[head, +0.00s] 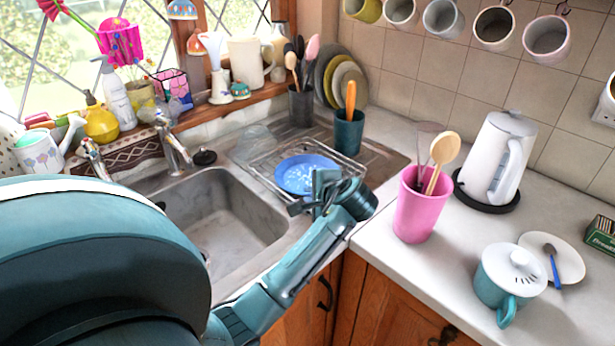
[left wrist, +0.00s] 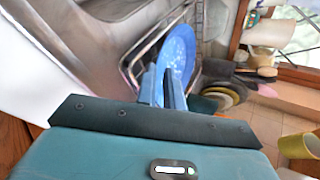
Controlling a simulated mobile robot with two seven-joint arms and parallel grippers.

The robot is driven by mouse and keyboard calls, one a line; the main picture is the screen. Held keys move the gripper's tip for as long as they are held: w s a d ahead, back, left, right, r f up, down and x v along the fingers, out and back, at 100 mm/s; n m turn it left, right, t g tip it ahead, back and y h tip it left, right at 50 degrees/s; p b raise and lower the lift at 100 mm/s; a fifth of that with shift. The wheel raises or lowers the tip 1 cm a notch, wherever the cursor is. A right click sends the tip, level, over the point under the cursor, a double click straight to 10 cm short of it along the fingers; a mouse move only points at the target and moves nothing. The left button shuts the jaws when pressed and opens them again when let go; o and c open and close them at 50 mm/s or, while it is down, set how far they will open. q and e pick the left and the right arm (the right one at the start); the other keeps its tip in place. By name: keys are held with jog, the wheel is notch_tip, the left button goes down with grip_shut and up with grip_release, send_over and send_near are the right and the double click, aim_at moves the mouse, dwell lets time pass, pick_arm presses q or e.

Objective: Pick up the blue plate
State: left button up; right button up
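The blue plate (head: 300,172) with a pale pattern lies on the wire rack (head: 262,170) beside the sink. My left gripper (head: 309,202) is at the plate's near right rim. In the left wrist view its two fingers (left wrist: 162,86) stand apart, with the near rim of the plate at or between their tips. I cannot tell whether either finger touches the plate. My right gripper is not in view.
The sink (head: 215,215) lies left of the rack. A teal utensil cup (head: 348,135) stands behind it, and stacked plates (head: 345,80) lean farther back. A pink cup (head: 420,208) and a white kettle (head: 498,160) stand on the right counter. Mugs hang above.

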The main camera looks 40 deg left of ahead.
aim_at(305, 202)
pick_arm(q)
jog(key=x, duration=0.5)
jog(key=shift+w+f+p, duration=0.15)
jog(key=shift+w+p, duration=0.1)
jog(key=shift+p, duration=0.1)
jog(key=shift+f, duration=0.1)
grip_shut()
jog(key=shift+d, duration=0.1)
